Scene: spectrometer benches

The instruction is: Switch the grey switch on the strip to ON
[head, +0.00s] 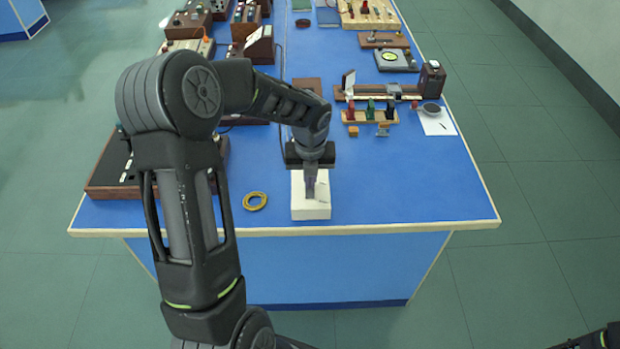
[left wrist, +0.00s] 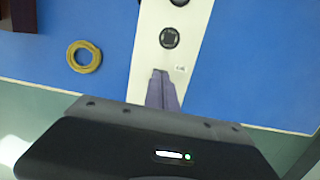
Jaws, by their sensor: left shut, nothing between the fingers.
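The white strip (head: 311,209) lies near the front edge of the blue bench, largely covered by my left gripper in the head view. The left wrist view shows the strip (left wrist: 150,50) running up the picture. On it are a round dark fitting with a grey square centre (left wrist: 169,38), which may be the grey switch, and a small label too small to read. My left gripper (head: 310,195) points down over the strip, shut and empty. Its fingertips (left wrist: 160,74) appear just below the round fitting in the wrist view; I cannot tell whether they touch the strip. The switch's position is unclear.
A brass-coloured ring (head: 255,201) lies left of the strip. A dark wooden box (head: 108,180) stands farther left. Boards with colored parts (head: 370,117) and a small dark bowl (head: 431,108) stand at the right. The bench's front right is clear.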

